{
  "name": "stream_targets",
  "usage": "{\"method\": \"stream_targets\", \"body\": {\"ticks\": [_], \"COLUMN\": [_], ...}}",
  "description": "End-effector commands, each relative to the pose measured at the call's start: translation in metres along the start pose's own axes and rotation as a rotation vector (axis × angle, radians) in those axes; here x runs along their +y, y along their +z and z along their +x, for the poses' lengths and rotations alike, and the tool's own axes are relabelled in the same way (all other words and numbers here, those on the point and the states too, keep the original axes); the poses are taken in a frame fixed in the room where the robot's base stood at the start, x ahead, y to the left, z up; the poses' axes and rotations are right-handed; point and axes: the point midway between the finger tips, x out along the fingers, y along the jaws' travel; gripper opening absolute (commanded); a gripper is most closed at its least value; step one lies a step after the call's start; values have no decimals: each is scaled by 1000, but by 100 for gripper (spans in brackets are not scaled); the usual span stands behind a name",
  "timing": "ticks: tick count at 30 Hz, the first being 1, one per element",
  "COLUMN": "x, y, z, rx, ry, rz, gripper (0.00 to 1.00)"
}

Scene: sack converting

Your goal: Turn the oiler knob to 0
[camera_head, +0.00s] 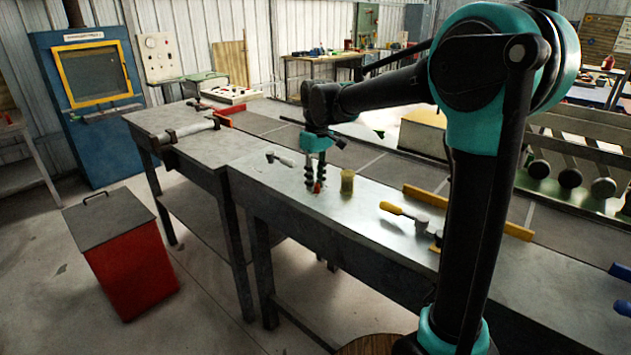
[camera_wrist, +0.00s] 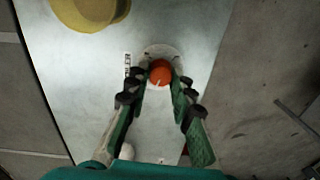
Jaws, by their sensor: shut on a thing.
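The oiler knob is a small orange-red round knob (camera_wrist: 160,72) on a pale round dial plate (camera_wrist: 166,52) in the wrist view. A small white mark shows on the knob. In the head view the knob (camera_head: 317,187) is a small red spot at my gripper's tips on the grey metal bench. My gripper (camera_wrist: 160,82) points down with its green-padded fingers on both sides of the knob, shut on it; it also shows in the head view (camera_head: 316,180). A strip with dark markings (camera_wrist: 127,66) lies left of the dial. Its text is too small to read.
A yellow cylinder (camera_head: 347,182) stands on the bench close to the right of my gripper; it is also in the wrist view (camera_wrist: 90,12). A yellow-handled tool (camera_head: 400,213) lies farther right. A red bin (camera_head: 122,255) stands on the floor at left.

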Motion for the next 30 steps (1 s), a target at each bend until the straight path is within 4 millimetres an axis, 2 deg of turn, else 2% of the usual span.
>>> {"method": "stream_targets", "body": {"ticks": [21, 30], "x": [-1, -2], "y": [-1, -1], "z": [0, 0], "rx": [-23, -32], "ry": [1, 1], "rz": [-675, -911], "gripper": [0, 0]}}
